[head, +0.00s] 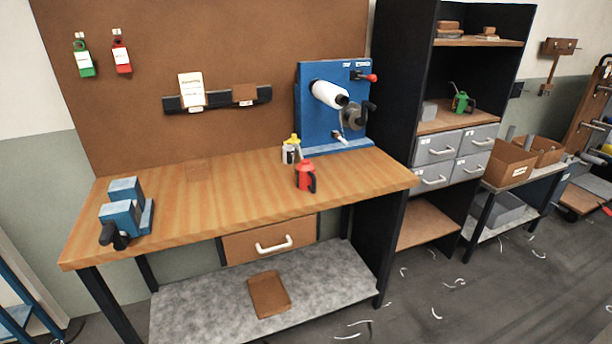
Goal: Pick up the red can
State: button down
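A red can (304,176) with a dark handle on its right side stands upright on the wooden workbench (230,205), near the front edge and right of the middle. A white can with a yellow top (290,150) stands just behind it, to the left. A thin light spout shows between the two cans; I cannot tell which one it belongs to. A green can (461,103) stands on a shelf of the black cabinet at the right. My gripper is not in view.
A blue vise (124,215) sits at the bench's left end. A blue winding device (333,105) stands behind the cans. The bench middle is clear. A drawer (270,241) is under the top. White scraps (453,283) litter the floor at right.

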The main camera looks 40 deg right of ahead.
aim_at(305, 180)
jog(key=i+j+z, duration=0.7)
jog(key=i+j, duration=0.35)
